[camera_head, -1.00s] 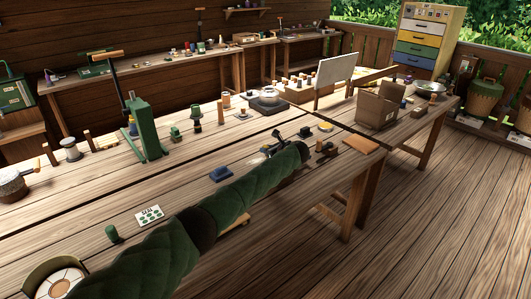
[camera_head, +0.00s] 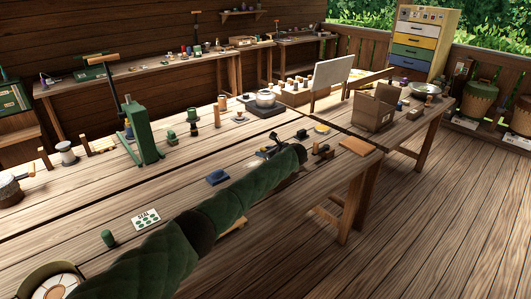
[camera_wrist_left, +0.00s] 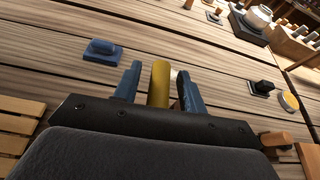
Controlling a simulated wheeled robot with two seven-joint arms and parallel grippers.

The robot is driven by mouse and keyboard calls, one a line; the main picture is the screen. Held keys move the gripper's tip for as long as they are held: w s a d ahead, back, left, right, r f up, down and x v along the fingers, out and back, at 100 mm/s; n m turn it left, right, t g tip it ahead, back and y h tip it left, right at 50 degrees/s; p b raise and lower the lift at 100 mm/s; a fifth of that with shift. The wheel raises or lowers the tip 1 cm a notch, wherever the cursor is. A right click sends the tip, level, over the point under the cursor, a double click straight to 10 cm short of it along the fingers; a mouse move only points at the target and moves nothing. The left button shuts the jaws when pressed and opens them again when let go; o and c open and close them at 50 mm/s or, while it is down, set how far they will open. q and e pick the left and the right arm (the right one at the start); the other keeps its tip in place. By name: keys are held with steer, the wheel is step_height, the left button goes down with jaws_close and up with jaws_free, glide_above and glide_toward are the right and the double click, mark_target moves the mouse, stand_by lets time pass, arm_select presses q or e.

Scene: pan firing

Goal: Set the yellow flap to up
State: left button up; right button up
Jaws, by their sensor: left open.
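The yellow flap (camera_wrist_left: 160,84) shows in the left wrist view as an upright, rounded yellow piece. It stands between the two blue fingers of my left gripper (camera_wrist_left: 158,85), with a gap visible on each side. The gripper is open. In the head view my left gripper (camera_head: 270,150) is low over the front table, at the far end of my green-sleeved arm. The flap cannot be made out there. Its base and lower part are hidden by the gripper body in the wrist view. My right gripper is not in view.
A blue block (camera_head: 218,177) lies left of the gripper.

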arm_select(q)
steer(key=shift+s+d+r, duration=0.1)
steer(key=shift+s+d, duration=0.2)
steer(key=shift+s, duration=0.15)
steer(key=b+v, duration=0.2)
steer(key=v, duration=0.4)
steer(key=shift+s+d+r, duration=0.15)
steer(key=shift+s+r, duration=0.05)
steer(key=shift+r, duration=0.05)
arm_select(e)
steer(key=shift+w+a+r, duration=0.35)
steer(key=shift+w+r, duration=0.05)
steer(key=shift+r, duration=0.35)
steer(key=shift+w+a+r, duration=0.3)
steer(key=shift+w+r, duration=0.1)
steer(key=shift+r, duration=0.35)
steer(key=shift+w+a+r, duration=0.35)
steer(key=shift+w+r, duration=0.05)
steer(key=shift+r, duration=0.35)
arm_select(q)
steer(key=shift+d+f, duration=0.1)
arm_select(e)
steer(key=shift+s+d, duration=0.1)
